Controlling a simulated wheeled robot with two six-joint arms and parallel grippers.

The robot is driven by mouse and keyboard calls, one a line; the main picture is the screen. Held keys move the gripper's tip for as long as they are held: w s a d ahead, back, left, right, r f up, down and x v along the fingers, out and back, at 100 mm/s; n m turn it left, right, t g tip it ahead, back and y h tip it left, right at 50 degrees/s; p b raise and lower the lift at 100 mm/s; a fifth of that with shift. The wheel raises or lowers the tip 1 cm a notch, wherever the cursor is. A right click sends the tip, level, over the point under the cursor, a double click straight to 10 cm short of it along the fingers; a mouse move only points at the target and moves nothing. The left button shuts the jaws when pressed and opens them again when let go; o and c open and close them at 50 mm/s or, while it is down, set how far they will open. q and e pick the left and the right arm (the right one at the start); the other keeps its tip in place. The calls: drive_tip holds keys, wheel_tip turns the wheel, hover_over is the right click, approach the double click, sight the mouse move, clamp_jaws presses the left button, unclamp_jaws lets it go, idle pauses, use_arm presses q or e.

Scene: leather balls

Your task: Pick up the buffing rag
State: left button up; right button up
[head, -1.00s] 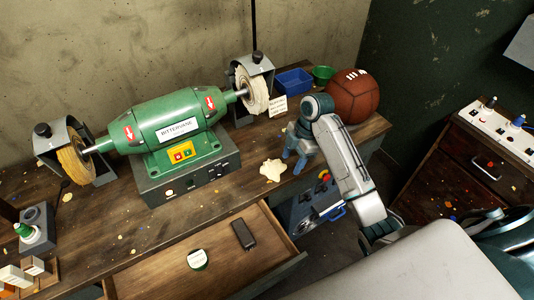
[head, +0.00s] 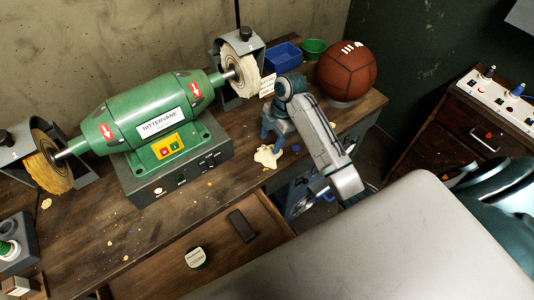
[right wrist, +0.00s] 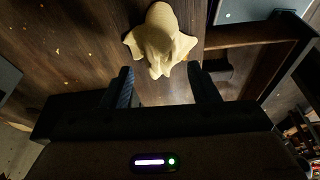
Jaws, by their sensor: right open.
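The buffing rag (head: 267,156) is a crumpled cream cloth on the wooden bench, right of the green grinder. In the right wrist view the rag (right wrist: 160,40) lies just beyond the fingertips, roughly centred between them. My right gripper (head: 272,138) points down at the bench beside the rag, with its fingers close to it. My left gripper is not in view.
The green bench grinder (head: 150,122) with two wheels stands left of the rag. A brown leather ball (head: 346,70), a blue bin (head: 283,57) and a green cup (head: 314,48) stand behind my right arm. An open drawer (head: 225,262) below holds a round tin (head: 195,257) and a dark block (head: 242,226).

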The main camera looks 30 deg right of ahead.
sight(269, 146)
drive_tip(key=p+x, duration=0.1)
drive_tip(key=x, duration=0.2)
drive_tip(key=shift+f, duration=0.6)
drive_tip(key=shift+c, duration=0.4)
drive_tip(key=c, duration=1)
